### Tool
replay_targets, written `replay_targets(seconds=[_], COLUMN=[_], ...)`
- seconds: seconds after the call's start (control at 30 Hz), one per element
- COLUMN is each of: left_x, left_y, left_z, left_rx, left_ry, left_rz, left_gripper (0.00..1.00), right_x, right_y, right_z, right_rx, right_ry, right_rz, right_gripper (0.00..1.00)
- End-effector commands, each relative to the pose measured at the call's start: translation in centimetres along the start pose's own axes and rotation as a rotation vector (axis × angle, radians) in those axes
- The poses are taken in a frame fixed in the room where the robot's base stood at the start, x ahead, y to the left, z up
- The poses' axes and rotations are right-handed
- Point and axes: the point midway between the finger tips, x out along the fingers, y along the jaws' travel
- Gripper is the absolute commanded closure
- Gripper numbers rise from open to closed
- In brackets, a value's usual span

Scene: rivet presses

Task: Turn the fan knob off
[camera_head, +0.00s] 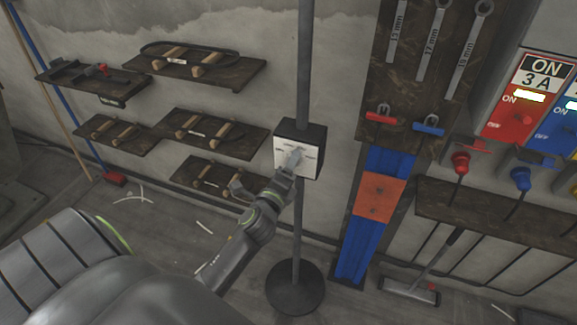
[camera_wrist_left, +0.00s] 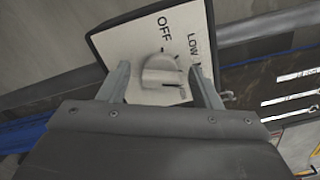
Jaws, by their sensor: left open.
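The fan knob is on a white plate with a dark box around it (camera_head: 316,137), mounted on a grey pole. In the left wrist view the round grey knob (camera_wrist_left: 158,73) has a raised ridge, with the labels OFF and LOW above and to its upper right. Which label the ridge points at I cannot tell. My left gripper (camera_head: 291,160) is at the plate and partly covers the knob in the head view. In the left wrist view its open fingers (camera_wrist_left: 160,70) stand on either side of the knob, with gaps visible. My right gripper is not in view.
The pole stands on a round dark base (camera_head: 295,287). Wall shelves (camera_head: 215,135) with wooden-handled tools are to the left. A blue and orange panel (camera_head: 380,195), a wrench board (camera_head: 425,85) and red and blue switch boxes (camera_head: 515,110) are to the right.

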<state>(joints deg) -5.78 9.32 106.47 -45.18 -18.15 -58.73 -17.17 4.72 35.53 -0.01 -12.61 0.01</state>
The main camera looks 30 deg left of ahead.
Motion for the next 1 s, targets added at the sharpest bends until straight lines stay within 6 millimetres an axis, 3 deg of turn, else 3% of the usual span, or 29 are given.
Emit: replay_targets(seconds=[0.27,0.6,1.0], left_x=[0.10,0.08,0.08], left_y=[-0.02,-0.02,0.15], left_z=[0.00,-0.01,-0.05], left_rx=[0.000,0.000,-0.084], left_ry=[0.000,0.000,-0.001], left_rz=[-0.001,-0.001,-0.001], left_gripper=[0.43,0.86,0.86], right_x=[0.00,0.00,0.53], right_y=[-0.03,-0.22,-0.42], right_z=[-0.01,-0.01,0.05], right_rx=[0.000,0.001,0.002], right_ry=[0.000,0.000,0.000], right_rz=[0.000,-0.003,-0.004], right_gripper=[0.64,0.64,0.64])
